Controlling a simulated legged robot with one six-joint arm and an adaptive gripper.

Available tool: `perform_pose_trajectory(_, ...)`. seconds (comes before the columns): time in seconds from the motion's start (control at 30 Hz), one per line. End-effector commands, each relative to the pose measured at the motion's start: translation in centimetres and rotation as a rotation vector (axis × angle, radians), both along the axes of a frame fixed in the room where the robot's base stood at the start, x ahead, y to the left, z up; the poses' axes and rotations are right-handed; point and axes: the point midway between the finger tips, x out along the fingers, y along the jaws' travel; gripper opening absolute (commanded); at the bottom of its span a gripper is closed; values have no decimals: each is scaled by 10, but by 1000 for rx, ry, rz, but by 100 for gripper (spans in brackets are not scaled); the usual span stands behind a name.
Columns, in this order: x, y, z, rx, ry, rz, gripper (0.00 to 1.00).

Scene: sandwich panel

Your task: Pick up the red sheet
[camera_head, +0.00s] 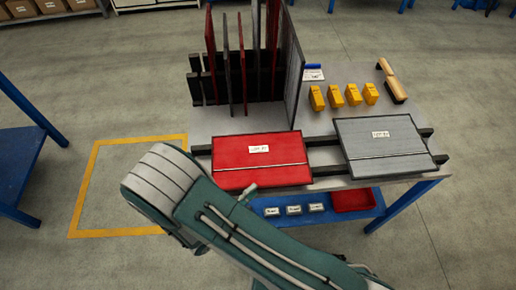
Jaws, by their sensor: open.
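A red sheet (235,172) lies flat on dark rails at the front of the table, with a white label (258,149) on it and a thin pale line across it. Its front edge is near my arm, which crosses the lower middle of the view. Thin red sheets (243,62) also stand upright in a dark rack (265,82) behind it. My gripper is not in view; only links of my arm show, and nothing is seen held.
A grey sheet (385,152) lies on the rails at right. Several yellow blocks (335,97) and a wooden-handled tool (388,75) are behind it. A blue lower shelf (345,212) holds a red bin (352,200). Yellow tape (88,195) marks clear floor at left.

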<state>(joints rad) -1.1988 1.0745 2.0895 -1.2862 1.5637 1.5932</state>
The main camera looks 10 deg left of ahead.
Motion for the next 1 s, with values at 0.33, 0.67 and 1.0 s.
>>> perform_pose_trajectory(0.33, 18, -13, 0, 1, -1, 1, 54)
perform_pose_trajectory(0.67, 18, -13, 0, 1, 1, 0, 0)
perform_pose_trajectory(1.0, 17, -13, 1, 1, 2, 0, 0)
